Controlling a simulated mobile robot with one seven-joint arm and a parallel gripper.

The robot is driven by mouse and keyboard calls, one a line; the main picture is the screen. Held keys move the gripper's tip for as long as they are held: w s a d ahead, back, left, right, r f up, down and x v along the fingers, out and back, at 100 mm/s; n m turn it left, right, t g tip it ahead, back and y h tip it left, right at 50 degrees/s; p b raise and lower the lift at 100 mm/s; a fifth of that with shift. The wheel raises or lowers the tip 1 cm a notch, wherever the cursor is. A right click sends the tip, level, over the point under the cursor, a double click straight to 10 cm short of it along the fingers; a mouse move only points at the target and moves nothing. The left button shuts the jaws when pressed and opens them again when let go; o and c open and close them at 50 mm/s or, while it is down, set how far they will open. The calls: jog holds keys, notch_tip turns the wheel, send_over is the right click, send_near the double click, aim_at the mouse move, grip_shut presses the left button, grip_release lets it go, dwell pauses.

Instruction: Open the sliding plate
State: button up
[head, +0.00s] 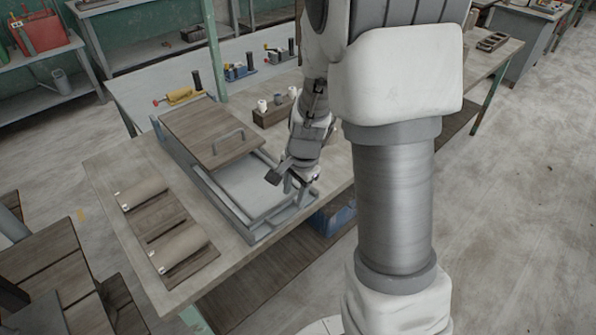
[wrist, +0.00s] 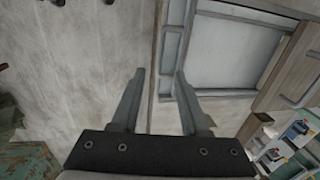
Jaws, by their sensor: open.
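The sliding plate (head: 200,128) is a brown wooden board with a grey bar handle (head: 228,141). It covers the far part of a long grey metal box (head: 262,232) on the table. The near part of the box is uncovered and shows a pale flat inside (head: 243,183). My gripper (head: 290,180) is over the box's near right end, apart from the handle. In the wrist view my gripper (wrist: 159,75) is open with nothing between its fingers. The box frame (wrist: 172,50) lies beyond the fingers, and the wooden plate (wrist: 283,75) shows at right.
Rollers (head: 180,243) lie on wooden boards on the table (head: 105,170) left of the box. A small wooden holder (head: 270,115) with cups stands behind my gripper. Tools, including a yellow-handled one (head: 182,96), lie on a bench beyond.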

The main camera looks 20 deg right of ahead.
notch_tip(320, 180, up, 7)
jog(key=s, duration=0.1)
jog(key=shift+d+p, duration=0.3)
jog(key=shift+p, duration=0.05)
jog(key=shift+s, duration=0.1)
jog(key=shift+f, duration=0.25)
jog(key=c, duration=0.4)
jog(key=f+m+b, duration=0.2)
jog(key=m, duration=0.2)
jog(key=f+m+t+b, duration=0.1)
jog(key=f+m+b, duration=0.1)
jog(key=m+b, duration=0.1)
jog(key=w+f+m+b, duration=0.1)
jog(key=f+m+b, duration=0.1)
jog(key=m, duration=0.3)
jog(key=shift+a+t+y+b, duration=0.25)
jog(key=shift+t+y+b, duration=0.05)
jog(key=shift+b, duration=0.3)
grip_shut()
jog(key=w+f+m+b, duration=0.1)
jog(key=f+m+b, duration=0.1)
jog(key=f, duration=0.1)
jog(key=w+a+f+m+b, duration=0.1)
jog(key=f+m+b, duration=0.1)
jog(key=f, duration=0.2)
jog(key=w+f+m+b, duration=0.2)
jog(key=f, duration=0.1)
jog(key=shift+a+f+t, duration=0.25)
jog(key=shift+f+t, duration=0.05)
jog(key=shift+f, duration=0.05)
